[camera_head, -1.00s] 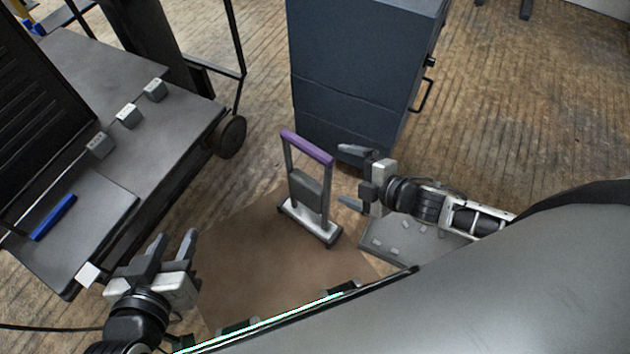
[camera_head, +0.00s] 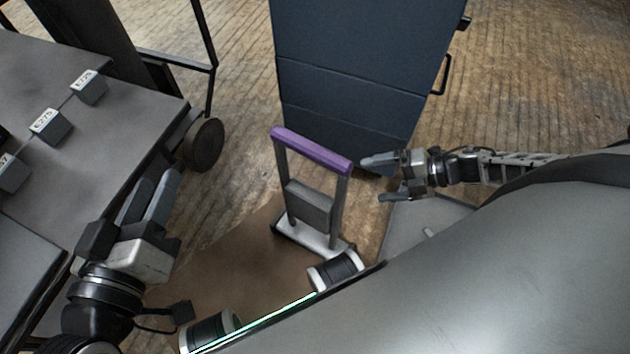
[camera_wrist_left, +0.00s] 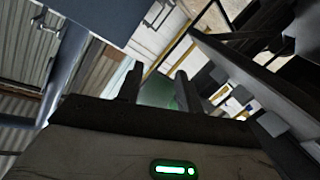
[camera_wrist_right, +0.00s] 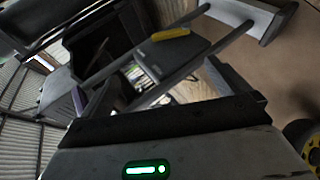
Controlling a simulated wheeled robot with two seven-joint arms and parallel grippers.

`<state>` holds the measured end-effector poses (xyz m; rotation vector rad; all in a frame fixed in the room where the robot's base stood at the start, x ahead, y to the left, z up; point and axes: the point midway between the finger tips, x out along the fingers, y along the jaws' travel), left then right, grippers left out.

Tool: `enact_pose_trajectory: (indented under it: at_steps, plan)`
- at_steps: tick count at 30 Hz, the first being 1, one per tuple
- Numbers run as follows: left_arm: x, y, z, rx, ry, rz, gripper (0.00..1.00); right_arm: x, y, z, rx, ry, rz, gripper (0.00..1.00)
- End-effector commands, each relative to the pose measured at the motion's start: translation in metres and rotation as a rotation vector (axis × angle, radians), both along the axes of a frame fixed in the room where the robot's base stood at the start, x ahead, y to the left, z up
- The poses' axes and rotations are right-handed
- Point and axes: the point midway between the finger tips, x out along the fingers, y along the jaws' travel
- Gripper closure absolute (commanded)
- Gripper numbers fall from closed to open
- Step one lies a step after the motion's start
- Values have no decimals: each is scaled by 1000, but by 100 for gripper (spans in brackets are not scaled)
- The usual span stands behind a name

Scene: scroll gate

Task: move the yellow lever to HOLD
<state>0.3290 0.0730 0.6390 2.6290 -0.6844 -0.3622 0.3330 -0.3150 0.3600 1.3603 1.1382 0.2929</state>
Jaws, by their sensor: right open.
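A stand with a purple top bar (camera_head: 311,150), two grey posts, a grey panel (camera_head: 309,205) and a white base (camera_head: 305,235) stands on the brown mat. A small yellow bar (camera_wrist_right: 171,34), possibly the lever, lies against the panel in the right wrist view. It does not show in the head view, and no HOLD mark is readable. My right gripper (camera_head: 376,180) is open and empty, just right of the stand's upper part and apart from it. My left gripper (camera_head: 150,195) is open and empty at the left, beside the grey bench and away from the stand.
A blue-grey cabinet (camera_head: 355,75) stands behind the stand. A grey bench (camera_head: 90,140) with small labelled blocks (camera_head: 52,127) and a wheel fills the left. A grey tray (camera_head: 415,225) lies below my right gripper. Wooden floor (camera_head: 540,90) is open at the right.

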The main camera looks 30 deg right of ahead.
Motion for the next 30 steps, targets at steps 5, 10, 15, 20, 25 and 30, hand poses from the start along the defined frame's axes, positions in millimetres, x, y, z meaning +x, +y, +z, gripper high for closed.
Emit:
enact_pose_trajectory:
  at_steps: [5,10,15,20,25,30]
  plan:
    - [-1,-7,-12,-63,-28,-27,64,0,0,-33,0,-1,-1,0]
    - [0,-8,-6,-80,-53,-31,64,6,10,-39,2,-2,-1,0]
    - [8,-6,3,-64,-153,-24,64,22,34,-54,5,-3,0,0]
    - [18,-2,23,-10,-337,-7,64,39,60,-71,5,-4,-1,0]
    - [22,0,46,44,-540,8,64,56,87,-88,3,-2,-1,0]
    - [21,1,66,85,-708,17,64,69,107,-100,2,-2,-1,0]
